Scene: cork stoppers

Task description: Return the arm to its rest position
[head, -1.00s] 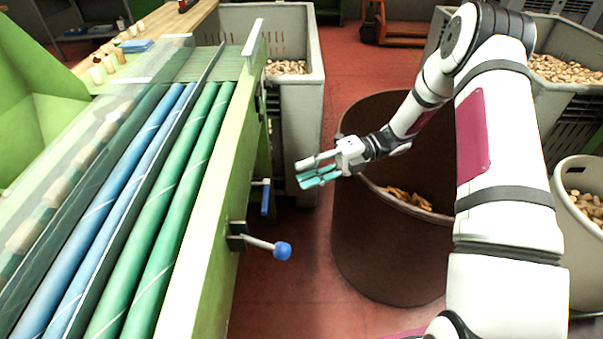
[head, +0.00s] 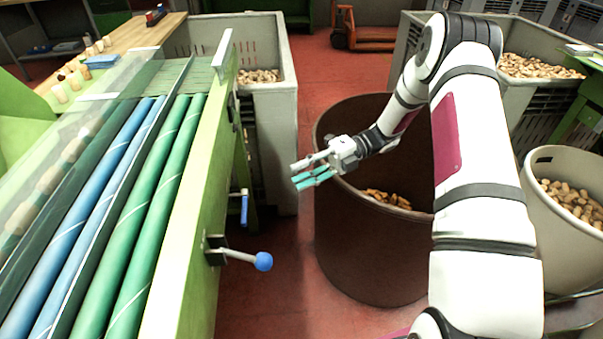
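My gripper (head: 311,170) is in the head view, left of the middle of my arm's reach, at the left rim of the brown drum. My white arm (head: 478,190) rises at the right and bends down at the elbow to the gripper.
The conveyor (head: 185,270) with blue and green rollers fills the left; its blue-knobbed lever (head: 263,261) sticks out into the aisle. A brown drum (head: 365,255) stands under my forearm. A pale bin (head: 560,235) and grey crates (head: 285,150) hold corks. Red floor is free between conveyor and drum.

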